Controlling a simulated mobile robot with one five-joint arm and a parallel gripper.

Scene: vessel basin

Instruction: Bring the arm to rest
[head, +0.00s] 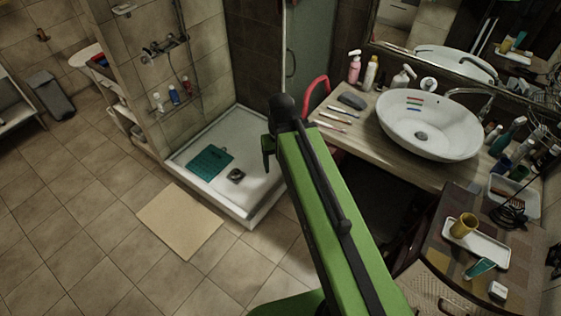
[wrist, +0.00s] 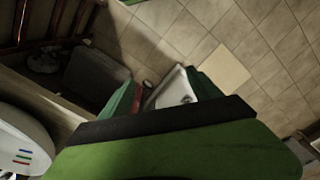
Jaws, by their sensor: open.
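My green and black arm (head: 330,215) reaches up from the bottom of the head view, over the floor between the shower tray and the basin counter. Its far end is in front of the shower tray's right side; the gripper there is mostly hidden by the arm. In the wrist view my gripper (wrist: 162,90) shows two green fingers spread apart with nothing held between them. The floor and part of the white shower tray (wrist: 172,90) appear beyond the fingers.
A white basin (head: 428,125) stands on a wooden counter (head: 365,140) with bottles and brushes, right of my arm. A beige mat (head: 180,222) lies on open tiled floor at left.

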